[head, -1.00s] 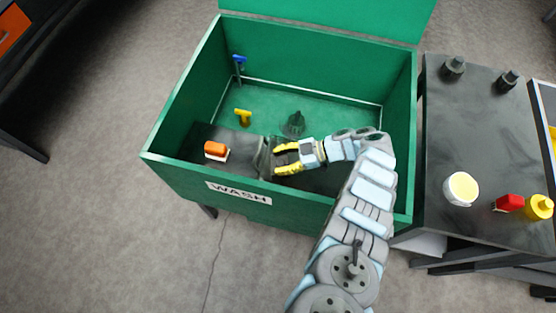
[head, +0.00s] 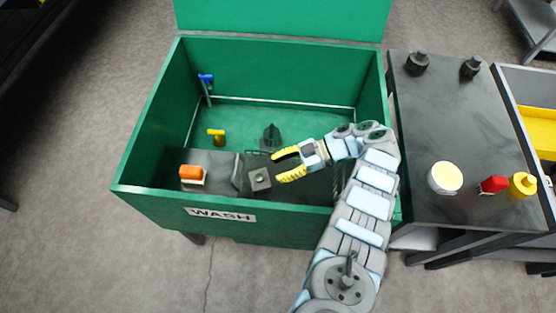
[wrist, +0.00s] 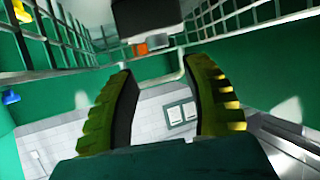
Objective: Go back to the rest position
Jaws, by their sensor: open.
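My gripper (head: 273,165) has yellow ribbed fingers and is inside the green wash bin (head: 150,200), over its dark front shelf. The fingers are spread and nothing is between them. In the wrist view my gripper (wrist: 163,85) also shows spread and empty. A grey metal block (head: 260,180) sits on the shelf just left of the lower fingertip, apart from it in the picture. My arm reaches over the bin's front right part and hides some of the shelf.
An orange-topped brush (head: 192,174), a yellow tool (head: 216,136), a blue-handled tool (head: 206,80) and a dark cone-shaped part (head: 271,135) are in the bin. A dark bench (head: 460,150) on the right holds a white tub (head: 444,179), a red-capped bottle (head: 493,185) and a yellow bottle (head: 522,186).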

